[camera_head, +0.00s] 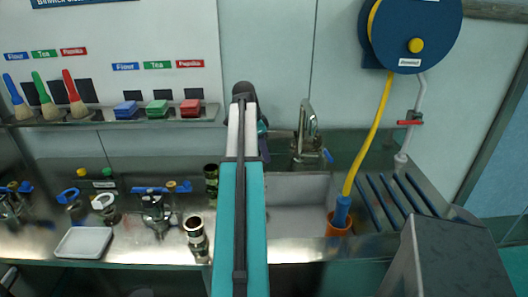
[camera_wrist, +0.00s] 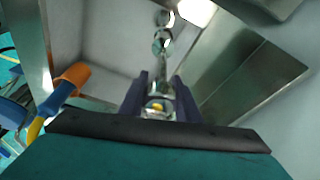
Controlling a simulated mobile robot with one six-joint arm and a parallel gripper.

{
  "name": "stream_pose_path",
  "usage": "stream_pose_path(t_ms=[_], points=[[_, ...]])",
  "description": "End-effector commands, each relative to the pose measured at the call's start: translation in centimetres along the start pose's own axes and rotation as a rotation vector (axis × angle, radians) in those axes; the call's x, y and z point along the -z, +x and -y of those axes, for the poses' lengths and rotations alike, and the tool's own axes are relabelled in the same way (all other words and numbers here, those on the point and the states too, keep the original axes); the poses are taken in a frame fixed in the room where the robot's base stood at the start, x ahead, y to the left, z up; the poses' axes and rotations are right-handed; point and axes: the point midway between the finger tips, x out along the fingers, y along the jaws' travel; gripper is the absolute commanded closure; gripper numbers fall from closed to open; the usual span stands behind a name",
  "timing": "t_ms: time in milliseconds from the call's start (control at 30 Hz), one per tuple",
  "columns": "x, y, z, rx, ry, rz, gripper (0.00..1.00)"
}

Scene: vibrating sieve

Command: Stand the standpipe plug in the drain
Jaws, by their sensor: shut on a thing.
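My gripper (camera_wrist: 160,78) shows in the wrist view with its two dark fingers closed around a shiny metal piece, which I take for the standpipe plug (camera_wrist: 161,60). Its near end between the fingers has a yellow spot. Its slim metal body runs away to a rounder far end. Just beyond that end is a round metal spot in the sink, perhaps the drain (camera_wrist: 164,17). I cannot tell whether the plug touches it. In the head view my arm hides the gripper and most of the plug.
The sink basin (camera_head: 290,240) has a tap (camera_head: 308,122) behind it. Metal fittings (camera_head: 196,234) and a white tray (camera_head: 83,242) stand on the left counter.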

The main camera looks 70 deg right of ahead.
Motion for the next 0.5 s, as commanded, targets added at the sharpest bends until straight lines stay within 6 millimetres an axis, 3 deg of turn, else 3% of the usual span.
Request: stream_pose_path(t_ms=[500], points=[[-0.4,1.7,0.0,0.001,0.000,-0.001,1.00]])
